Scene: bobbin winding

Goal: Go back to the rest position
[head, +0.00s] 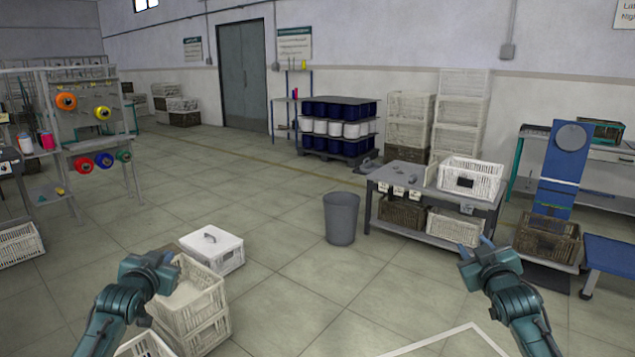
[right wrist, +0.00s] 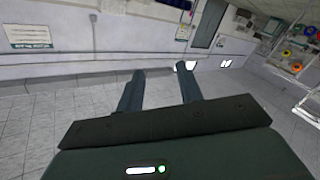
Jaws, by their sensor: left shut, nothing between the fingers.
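My left gripper (head: 172,258) is in the lower left of the head view, raised in front of the stacked white crates. It is shut with nothing in it. My right gripper (head: 474,246) is in the lower right of the head view, in front of the grey workbench. Its two fingers stand apart with nothing between them. In the right wrist view the fingers of my right gripper (right wrist: 160,90) also show apart and empty, with floor and wall beyond.
Stacked white crates (head: 202,303) stand by my left gripper, with a lidded white box (head: 226,262) behind. A grey bin (head: 341,219) stands left of the grey workbench (head: 437,193), which bears a white crate (head: 478,178). A thread rack (head: 84,125) is at left.

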